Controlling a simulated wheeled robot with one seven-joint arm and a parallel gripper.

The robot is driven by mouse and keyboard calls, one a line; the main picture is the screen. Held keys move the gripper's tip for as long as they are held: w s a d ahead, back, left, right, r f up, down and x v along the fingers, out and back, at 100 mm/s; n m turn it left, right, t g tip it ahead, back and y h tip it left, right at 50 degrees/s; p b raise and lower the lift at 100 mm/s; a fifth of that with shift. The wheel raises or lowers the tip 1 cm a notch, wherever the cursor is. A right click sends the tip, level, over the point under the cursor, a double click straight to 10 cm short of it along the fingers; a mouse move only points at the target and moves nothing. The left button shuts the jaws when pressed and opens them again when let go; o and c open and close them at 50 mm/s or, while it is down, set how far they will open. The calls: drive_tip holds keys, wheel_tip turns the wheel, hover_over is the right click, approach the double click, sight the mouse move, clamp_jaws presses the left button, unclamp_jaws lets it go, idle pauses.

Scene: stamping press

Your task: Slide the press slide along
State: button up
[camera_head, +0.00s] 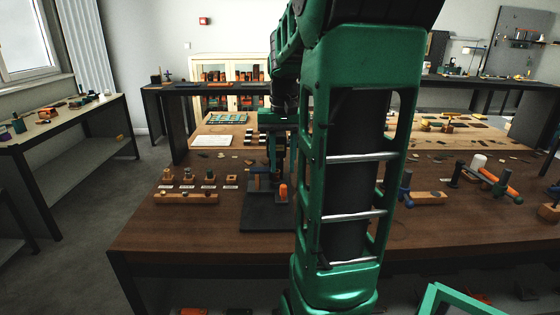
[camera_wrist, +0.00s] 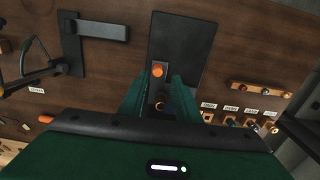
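A stamping press with a dark flat base plate (camera_head: 262,222) stands on the brown table. An orange cylinder (camera_head: 283,191) rises at its right side in the head view. In the wrist view the plate (camera_wrist: 183,45) lies beyond my gripper, and the orange round top (camera_wrist: 159,70) shows near the fingertips. My gripper (camera_wrist: 160,84) points down over the press with its green fingers apart. A dark round part (camera_wrist: 160,98) shows between the fingers; whether they touch it, I cannot tell. I cannot clearly tell which part is the press slide. My arm hides much of the right side of the press.
A wooden block with pegs (camera_head: 187,198) and a row of small labelled blocks (camera_head: 209,178) stand left of the press. A black angled fixture (camera_wrist: 98,32) lies beside the plate in the wrist view. Tools and clamps (camera_head: 492,178) occupy the right; the front left tabletop is clear.

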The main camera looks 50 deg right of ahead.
sight(283, 185)
drive_tip(key=shift+w+d, duration=0.2)
drive_tip(key=shift+d, duration=0.25)
drive_tip(key=shift+d+f, duration=0.1)
wheel_tip(283, 185, down, 8)
drive_tip(key=shift+r, duration=0.1)
drive_tip(key=shift+c, duration=0.3)
drive_tip(key=shift+r, duration=0.15)
clamp_jaws()
